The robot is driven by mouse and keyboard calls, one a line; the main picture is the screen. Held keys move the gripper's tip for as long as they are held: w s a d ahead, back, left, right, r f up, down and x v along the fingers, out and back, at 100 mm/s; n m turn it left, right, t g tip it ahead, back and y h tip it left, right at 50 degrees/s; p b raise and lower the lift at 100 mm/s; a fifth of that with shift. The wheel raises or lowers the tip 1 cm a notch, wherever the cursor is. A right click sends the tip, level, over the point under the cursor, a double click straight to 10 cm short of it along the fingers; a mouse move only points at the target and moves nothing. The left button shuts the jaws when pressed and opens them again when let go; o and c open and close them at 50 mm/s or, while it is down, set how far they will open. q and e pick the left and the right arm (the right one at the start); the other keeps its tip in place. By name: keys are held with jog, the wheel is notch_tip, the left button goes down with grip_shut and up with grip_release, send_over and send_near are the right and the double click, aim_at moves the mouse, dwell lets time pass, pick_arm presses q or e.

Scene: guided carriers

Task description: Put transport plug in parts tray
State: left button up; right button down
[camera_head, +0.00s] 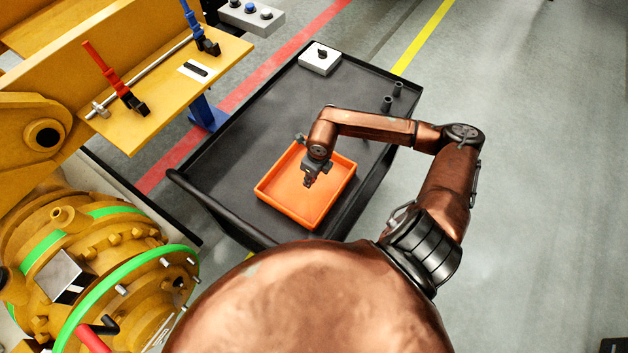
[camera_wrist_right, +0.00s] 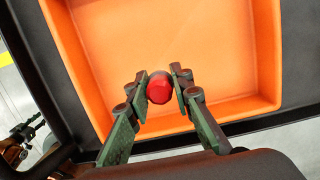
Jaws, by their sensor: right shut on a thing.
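The parts tray is an orange, shallow, square tray (camera_head: 290,205) on the black cart. In the right wrist view the tray (camera_wrist_right: 210,50) fills most of the picture and its floor looks empty. My right gripper (camera_head: 308,183) is over the tray. In the right wrist view my right gripper (camera_wrist_right: 160,88) is shut on a red, round-ended plug (camera_wrist_right: 159,88), the transport plug. The plug shows over the tray's floor near its lower wall; its height above the floor is hard to tell. In the head view the plug is mostly hidden by the gripper. My left gripper is not in view.
The black cart (camera_head: 235,150) has raised edges. A grey switch box (camera_head: 320,58) and two small dark cylinders (camera_head: 392,96) stand on it. A yellow machine (camera_head: 110,250) with a green ring is at left, below a yellow fixture (camera_head: 165,80) with red and blue clamps.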

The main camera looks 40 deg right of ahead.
aim_at(314, 187)
jog(key=shift+w+d+f, duration=0.25)
jog(key=shift+d+f, duration=0.4)
jog(key=shift+f, duration=0.2)
jog(key=shift+w+d+f+p, duration=0.15)
jog(key=shift+f+p, duration=0.3)
jog(key=shift+f, duration=1.35)
jog(key=shift+f, duration=0.2)
jog(key=c, duration=1.7)
grip_release()
jog(key=shift+r, duration=0.1)
jog(key=r, duration=0.4)
jog(key=s+r+b, duration=0.1)
jog(key=r, duration=0.7)
jog(key=shift+s+d, duration=0.3)
jog(key=shift+s, duration=0.1)
